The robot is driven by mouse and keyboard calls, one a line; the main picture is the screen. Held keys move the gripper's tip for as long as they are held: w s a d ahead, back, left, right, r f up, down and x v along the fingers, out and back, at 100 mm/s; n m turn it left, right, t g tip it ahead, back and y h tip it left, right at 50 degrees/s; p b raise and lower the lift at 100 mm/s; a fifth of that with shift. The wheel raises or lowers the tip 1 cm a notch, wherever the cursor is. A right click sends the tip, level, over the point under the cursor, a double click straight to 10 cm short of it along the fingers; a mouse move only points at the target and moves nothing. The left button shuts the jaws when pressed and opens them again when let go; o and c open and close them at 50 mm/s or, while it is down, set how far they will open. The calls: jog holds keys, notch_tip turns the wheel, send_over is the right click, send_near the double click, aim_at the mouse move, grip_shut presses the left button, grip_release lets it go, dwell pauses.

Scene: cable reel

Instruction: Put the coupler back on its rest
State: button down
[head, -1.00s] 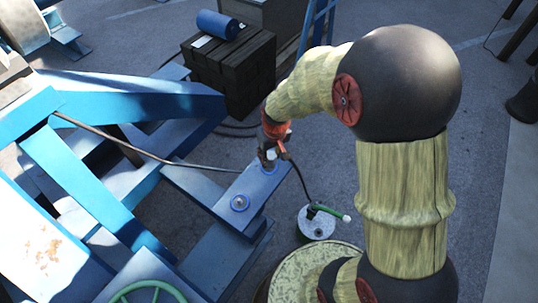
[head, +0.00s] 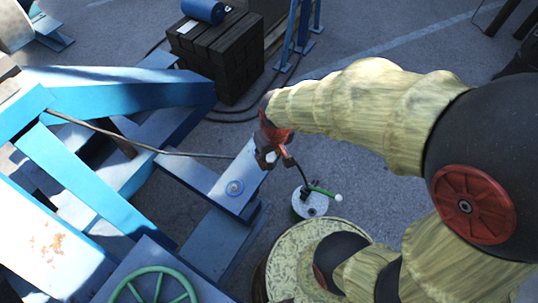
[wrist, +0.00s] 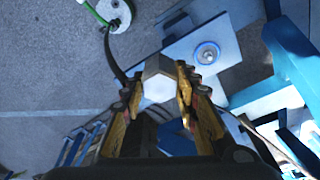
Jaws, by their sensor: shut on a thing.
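The coupler shows in the wrist view as a pale grey six-sided block (wrist: 158,80) between the fingers. My gripper (wrist: 157,90) is shut on it. In the head view my gripper (head: 268,158) is at the far end of a blue-grey plate on the blue frame, and it mostly hides the coupler. On the plate, nearer the camera, is a round blue-ringed fitting (head: 235,188); it also shows in the wrist view (wrist: 207,54), ahead and right of the coupler. Nothing sits on that fitting. I cannot tell whether the coupler touches the plate.
A dark hose (head: 295,172) runs from near my gripper toward a white round can with a green handle (head: 310,203). A blue frame (head: 120,92) fills the left, with a green handwheel (head: 152,286). A dark block stack (head: 230,55) stands behind.

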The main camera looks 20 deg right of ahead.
aim_at(269, 155)
jog(key=shift+r+p, duration=1.3)
jog(key=shift+r, duration=0.55)
jog(key=shift+f, duration=0.1)
